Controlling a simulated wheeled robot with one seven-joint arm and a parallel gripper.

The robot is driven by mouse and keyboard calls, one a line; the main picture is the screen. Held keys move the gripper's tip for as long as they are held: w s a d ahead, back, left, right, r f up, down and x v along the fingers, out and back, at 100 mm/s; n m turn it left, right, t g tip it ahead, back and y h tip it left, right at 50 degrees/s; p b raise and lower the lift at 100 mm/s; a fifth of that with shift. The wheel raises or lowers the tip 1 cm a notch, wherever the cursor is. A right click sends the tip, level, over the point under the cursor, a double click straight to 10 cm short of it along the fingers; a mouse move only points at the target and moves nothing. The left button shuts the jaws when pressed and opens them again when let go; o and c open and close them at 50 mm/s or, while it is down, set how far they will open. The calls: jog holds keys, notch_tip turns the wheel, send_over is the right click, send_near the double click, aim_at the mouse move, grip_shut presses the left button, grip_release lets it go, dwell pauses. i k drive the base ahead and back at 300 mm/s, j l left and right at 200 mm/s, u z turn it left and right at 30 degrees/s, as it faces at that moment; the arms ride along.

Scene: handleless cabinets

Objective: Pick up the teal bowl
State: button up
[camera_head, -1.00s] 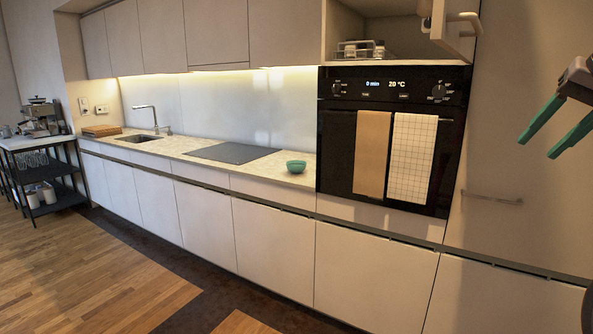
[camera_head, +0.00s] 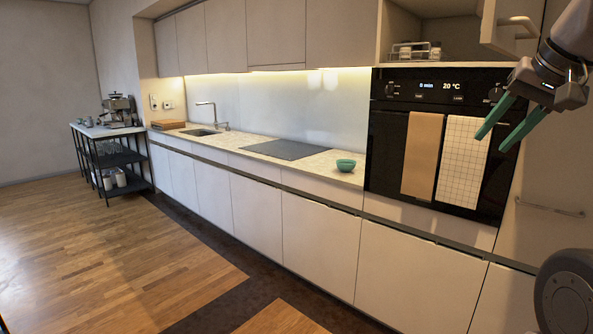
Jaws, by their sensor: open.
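The teal bowl (camera_head: 346,165) stands upright on the pale countertop (camera_head: 318,165), near its right end, just left of the oven. My gripper (camera_head: 490,142) is at the upper right, in front of the oven as seen from here. Its two teal fingers are apart and hold nothing. It is to the right of the bowl and well clear of it.
The black oven (camera_head: 390,140) has a brown towel (camera_head: 422,155) and a checked towel (camera_head: 461,160) hanging on it. An upper cabinet door (camera_head: 512,25) stands open above. A dark cooktop (camera_head: 288,149) lies left of the bowl. The wooden floor (camera_head: 120,255) is free at the left.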

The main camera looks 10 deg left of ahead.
aim_at(343, 165)
jog(key=i+j+u, duration=0.25)
jog(key=i+u, duration=0.2)
jog(key=i+j+u, duration=0.15)
jog(key=i+u, duration=0.2)
jog(key=u, duration=0.15)
jog(key=i+l+u, duration=0.1)
jog(key=i+u, duration=0.3)
jog(key=i, duration=0.15)
jog(key=i+l+u, duration=0.25)
jog(key=i+u, duration=0.15)
jog(key=i+z, duration=0.25)
jog(key=i, duration=0.45)
jog(key=i+j+z, duration=0.2)
jog(key=i, duration=0.45)
jog(key=z, duration=0.45)
jog(key=i+z, duration=0.1)
jog(key=z, duration=0.35)
jog(key=j+z, duration=0.15)
jog(key=z, duration=0.35)
jog(key=i+z, duration=0.1)
jog(key=z, duration=0.35)
